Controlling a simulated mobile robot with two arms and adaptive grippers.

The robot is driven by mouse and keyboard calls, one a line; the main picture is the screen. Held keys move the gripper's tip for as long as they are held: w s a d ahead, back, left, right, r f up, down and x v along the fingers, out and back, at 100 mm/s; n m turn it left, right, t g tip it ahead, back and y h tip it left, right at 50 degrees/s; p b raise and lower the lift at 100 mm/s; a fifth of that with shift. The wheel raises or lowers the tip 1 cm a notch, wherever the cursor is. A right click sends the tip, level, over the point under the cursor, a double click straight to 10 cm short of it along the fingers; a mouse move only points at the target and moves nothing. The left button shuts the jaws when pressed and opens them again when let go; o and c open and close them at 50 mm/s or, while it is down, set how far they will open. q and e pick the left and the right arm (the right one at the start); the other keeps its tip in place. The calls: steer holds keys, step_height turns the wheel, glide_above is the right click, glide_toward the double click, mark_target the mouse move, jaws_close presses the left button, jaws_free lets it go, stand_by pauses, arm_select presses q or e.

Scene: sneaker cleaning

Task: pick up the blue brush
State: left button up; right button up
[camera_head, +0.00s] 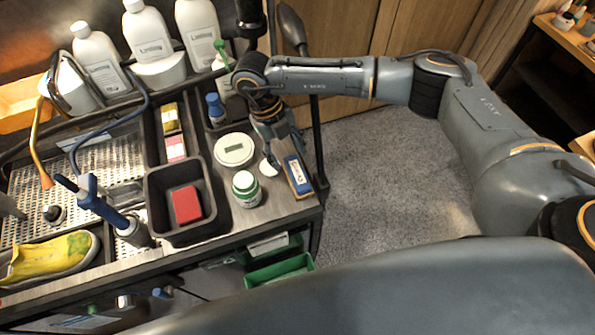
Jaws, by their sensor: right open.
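The blue brush (298,176) appears to be the small blue block with a white label and a tan edge. It lies near the right end of the workbench (270,212). My right gripper (284,156) points down just behind and to the left of it, with its fingers apart. No object shows between the fingers. I cannot tell whether a finger touches the block. My left gripper is out of view.
A white-lidded green jar (246,188), a round white scale (234,150) and a black bin (165,211) with a red block (186,204) stand to the left. White bottles (100,62) line the back. A yellow sneaker (47,258) lies at far left.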

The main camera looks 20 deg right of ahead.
mark_target(295, 172)
steer(key=shift+s+d+f+p, duration=0.2)
steer(key=shift+s+f+p, duration=0.25)
steer(key=shift+f+p, duration=0.45)
steer(key=shift+s+p+x, duration=0.25)
steer(key=shift+p+x, duration=0.55)
steer(key=shift+x, duration=0.25)
steer(key=shift+d+f, duration=0.2)
steer(key=shift+f, duration=0.5)
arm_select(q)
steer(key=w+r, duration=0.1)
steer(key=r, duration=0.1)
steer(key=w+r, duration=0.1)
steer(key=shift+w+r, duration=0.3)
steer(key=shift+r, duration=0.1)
arm_select(e)
steer(key=shift+a, duration=0.1)
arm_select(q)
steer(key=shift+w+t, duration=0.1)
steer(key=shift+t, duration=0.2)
arm_select(e)
steer(key=shift+f, duration=0.2)
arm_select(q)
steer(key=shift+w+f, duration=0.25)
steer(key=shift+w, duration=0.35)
arm_select(e)
steer(key=shift+f, duration=0.1)
